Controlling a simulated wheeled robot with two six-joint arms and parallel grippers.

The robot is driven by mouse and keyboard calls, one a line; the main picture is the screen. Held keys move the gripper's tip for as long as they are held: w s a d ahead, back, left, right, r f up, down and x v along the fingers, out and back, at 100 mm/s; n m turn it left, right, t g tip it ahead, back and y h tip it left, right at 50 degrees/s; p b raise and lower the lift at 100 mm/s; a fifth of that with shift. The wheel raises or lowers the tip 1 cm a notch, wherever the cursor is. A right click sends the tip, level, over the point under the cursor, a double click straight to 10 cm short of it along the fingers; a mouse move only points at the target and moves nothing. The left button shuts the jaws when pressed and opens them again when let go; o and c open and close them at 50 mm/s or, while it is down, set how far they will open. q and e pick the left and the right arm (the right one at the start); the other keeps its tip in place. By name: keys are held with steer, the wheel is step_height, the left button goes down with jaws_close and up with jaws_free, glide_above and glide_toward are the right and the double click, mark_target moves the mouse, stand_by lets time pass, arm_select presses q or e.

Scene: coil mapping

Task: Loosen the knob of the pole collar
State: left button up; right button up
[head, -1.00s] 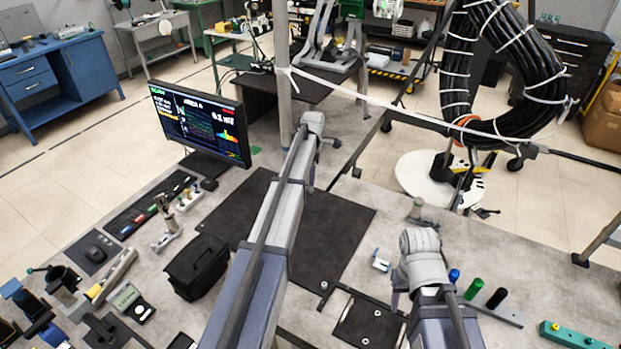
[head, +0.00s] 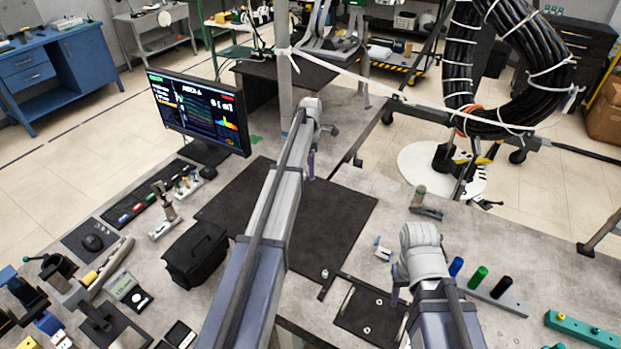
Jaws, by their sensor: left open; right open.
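A grey upright pole (head: 285,88) stands at the table's far edge, with a white cord (head: 350,80) tied to it high up. I cannot clearly make out the collar or its knob. My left arm reaches up the middle of the view, and its rounded grey joint is just right of the pole's lower part. My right arm comes in at the lower right, its grey joint over the table. Both grippers are hidden by my arms, so I see no fingertips and no contact with the pole.
The cord runs right to a hanging black cable coil (head: 462,60). A monitor (head: 200,112) and a black bag (head: 196,254) stand left of my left arm. A dark mat (head: 335,215) lies clear between the arms. A bar with coloured pegs (head: 500,298) is at right.

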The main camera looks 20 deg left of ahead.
arm_select(q)
steer(key=shift+f+b, duration=0.95)
steer(key=shift+f, duration=0.5)
arm_select(e)
step_height(320, 180, down, 3)
steer(key=shift+r, duration=0.1)
arm_select(q)
steer(key=shift+c, duration=0.4)
jaws_close()
